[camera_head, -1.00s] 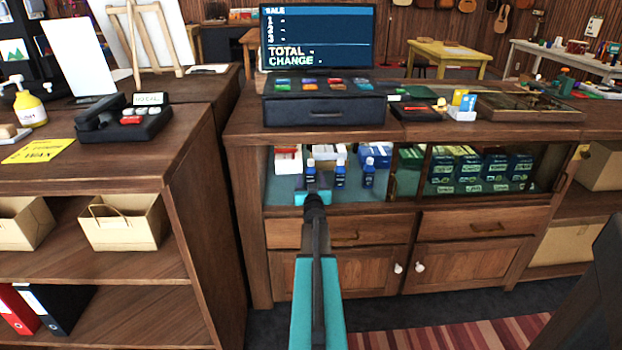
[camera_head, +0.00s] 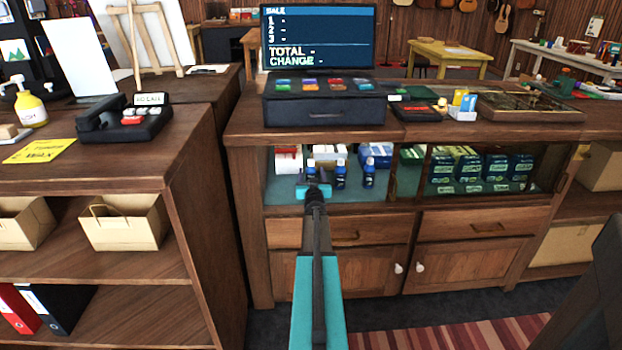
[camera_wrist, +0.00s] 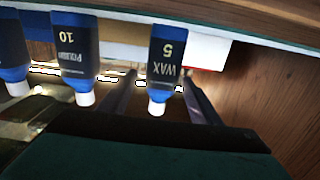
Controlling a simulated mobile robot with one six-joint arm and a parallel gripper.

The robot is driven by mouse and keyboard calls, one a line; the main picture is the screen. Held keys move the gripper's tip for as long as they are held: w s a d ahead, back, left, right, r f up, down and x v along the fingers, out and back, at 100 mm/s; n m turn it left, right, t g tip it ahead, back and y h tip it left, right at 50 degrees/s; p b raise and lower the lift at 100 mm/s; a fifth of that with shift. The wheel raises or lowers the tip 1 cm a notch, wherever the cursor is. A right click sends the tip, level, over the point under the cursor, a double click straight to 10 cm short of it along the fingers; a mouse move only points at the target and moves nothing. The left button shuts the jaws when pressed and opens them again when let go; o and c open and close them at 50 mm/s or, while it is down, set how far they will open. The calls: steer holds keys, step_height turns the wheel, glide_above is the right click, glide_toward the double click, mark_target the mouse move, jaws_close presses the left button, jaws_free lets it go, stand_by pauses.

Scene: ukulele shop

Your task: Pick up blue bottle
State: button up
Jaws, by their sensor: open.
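Three blue bottles with white caps stand in a row in the cabinet's open left bay. The leftmost bottle (camera_head: 312,171) is partly hidden by my gripper (camera_head: 313,188), which is in front of it. The middle bottle (camera_head: 340,176) and the right bottle (camera_head: 369,174) are just to the right. In the wrist view, which is upside down, a blue bottle labelled "WAX 5" (camera_wrist: 165,60) shows between the two dark fingers of my open gripper (camera_wrist: 160,90). A blue bottle labelled "POLISH 10" (camera_wrist: 78,60) is outside the fingers, to the left. Contact cannot be told.
A wooden cabinet (camera_head: 340,230) encloses the bay, with a side wall close by in the wrist view (camera_wrist: 265,110). White and blue boxes (camera_head: 328,153) stand behind the bottles. Dark blue boxes (camera_head: 480,168) fill the right bay. A cash drawer (camera_head: 325,108) sits on top.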

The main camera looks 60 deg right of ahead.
steer(key=shift+w+d, duration=0.4)
steer(key=shift+d, duration=0.15)
steer(key=c, duration=1.2)
